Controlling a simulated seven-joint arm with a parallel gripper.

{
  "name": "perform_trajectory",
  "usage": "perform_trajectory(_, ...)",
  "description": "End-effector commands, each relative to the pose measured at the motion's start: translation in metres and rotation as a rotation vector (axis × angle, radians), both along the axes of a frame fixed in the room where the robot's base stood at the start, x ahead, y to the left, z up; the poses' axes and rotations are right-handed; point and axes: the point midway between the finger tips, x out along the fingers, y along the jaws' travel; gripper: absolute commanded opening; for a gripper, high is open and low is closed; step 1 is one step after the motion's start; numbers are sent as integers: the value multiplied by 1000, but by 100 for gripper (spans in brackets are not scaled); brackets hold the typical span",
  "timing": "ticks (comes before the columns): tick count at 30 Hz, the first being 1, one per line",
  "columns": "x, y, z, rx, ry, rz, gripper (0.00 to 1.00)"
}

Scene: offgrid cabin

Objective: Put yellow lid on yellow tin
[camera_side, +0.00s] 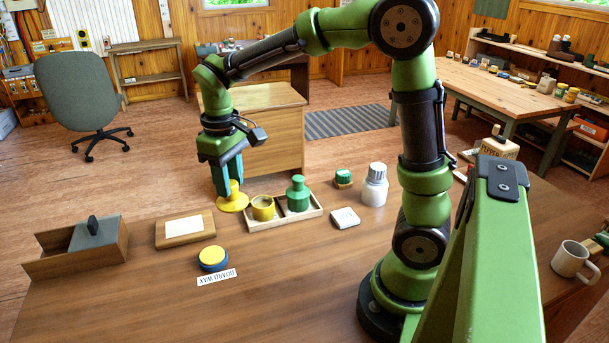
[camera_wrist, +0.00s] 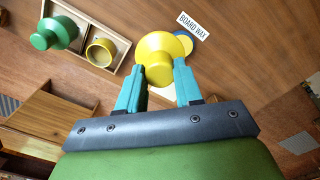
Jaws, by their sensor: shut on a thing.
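The yellow lid (camera_side: 233,204) is a flat disc with a thick knob. My gripper (camera_side: 228,188) is shut on its knob, with the teal fingers pointing down. The wrist view shows the lid (camera_wrist: 157,46) between the two fingertips of my gripper (camera_wrist: 160,72). I cannot tell whether the lid touches the table or hangs just above it. The yellow tin (camera_side: 263,209) stands open-topped and upright in the left part of a wooden tray (camera_side: 285,221), just right of the lid. The tin also shows in the wrist view (camera_wrist: 99,53), apart from the lid.
A green lidded tin (camera_side: 298,195) stands in the tray's right part. A white card on a wooden block (camera_side: 185,229) and a blue tin with a yellow top (camera_side: 212,258) lie nearby. A white bottle (camera_side: 374,186) stands farther right.

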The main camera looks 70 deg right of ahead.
Motion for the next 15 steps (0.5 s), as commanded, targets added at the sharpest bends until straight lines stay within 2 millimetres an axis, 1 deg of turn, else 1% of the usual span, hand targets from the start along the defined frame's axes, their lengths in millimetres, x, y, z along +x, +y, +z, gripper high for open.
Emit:
perform_trajectory(6,0,-1,0,0,0,-2,1)
perform_trajectory(8,0,-4,0,0,1,-10,1)
perform_trajectory(11,2,-21,-2,-1,5,-56,1)
perform_trajectory(14,10,-53,1,-5,-1,-119,1)
perform_trajectory(15,13,-69,3,-5,-1,-136,1)
